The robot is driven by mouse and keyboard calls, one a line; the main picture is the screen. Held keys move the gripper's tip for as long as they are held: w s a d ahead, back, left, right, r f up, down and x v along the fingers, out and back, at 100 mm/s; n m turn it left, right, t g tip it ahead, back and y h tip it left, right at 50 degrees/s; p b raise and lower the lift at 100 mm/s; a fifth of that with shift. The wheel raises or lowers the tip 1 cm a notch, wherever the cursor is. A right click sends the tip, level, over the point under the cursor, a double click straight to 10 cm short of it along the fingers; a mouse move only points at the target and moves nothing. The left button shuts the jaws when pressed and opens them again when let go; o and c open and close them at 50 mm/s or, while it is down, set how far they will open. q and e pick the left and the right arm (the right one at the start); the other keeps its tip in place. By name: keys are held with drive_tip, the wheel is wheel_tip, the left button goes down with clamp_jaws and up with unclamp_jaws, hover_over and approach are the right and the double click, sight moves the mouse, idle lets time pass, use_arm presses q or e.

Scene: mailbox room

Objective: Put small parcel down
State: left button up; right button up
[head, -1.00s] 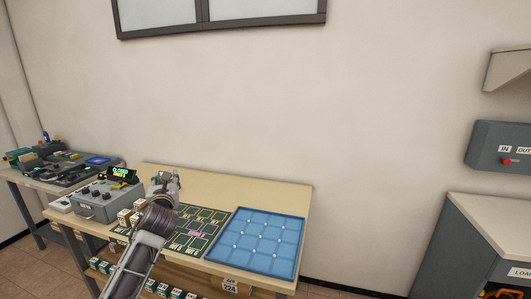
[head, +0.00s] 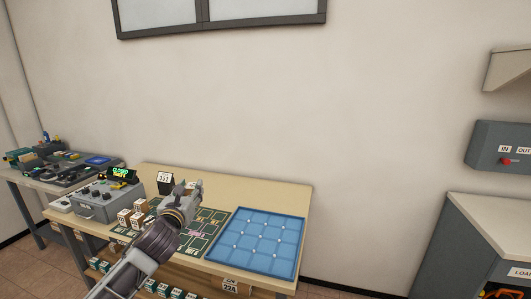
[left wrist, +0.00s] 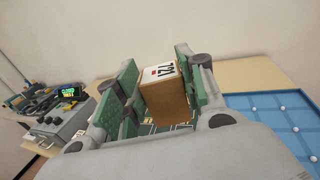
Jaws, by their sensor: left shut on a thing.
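A small brown parcel with a white label reading 721 (left wrist: 166,98) sits between the green finger pads of my left gripper (left wrist: 160,95), which is shut on it. In the head view my left gripper (head: 194,190) is over the wooden table (head: 250,185), above the green mat with marked squares (head: 212,216). The parcel is hidden behind the gripper there, and I cannot tell its height above the mat. My right gripper is not in view.
Several small parcels (head: 125,217) stand at the mat's left side. A black number sign (head: 165,182) is behind them. The table's back right is clear.

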use_arm(q)
drive_tip(key=s+d+f, duration=0.1)
drive_tip(key=s+f, duration=0.5)
drive_tip(key=f, duration=0.6)
drive_tip(key=s+d+f, duration=0.1)
drive_tip(key=s+f, duration=0.6)
drive_tip(key=f, duration=0.5)
drive_tip(key=shift+s+f, duration=0.2)
drive_tip(key=shift+w+r, duration=0.1)
drive_tip(key=shift+r, duration=0.1)
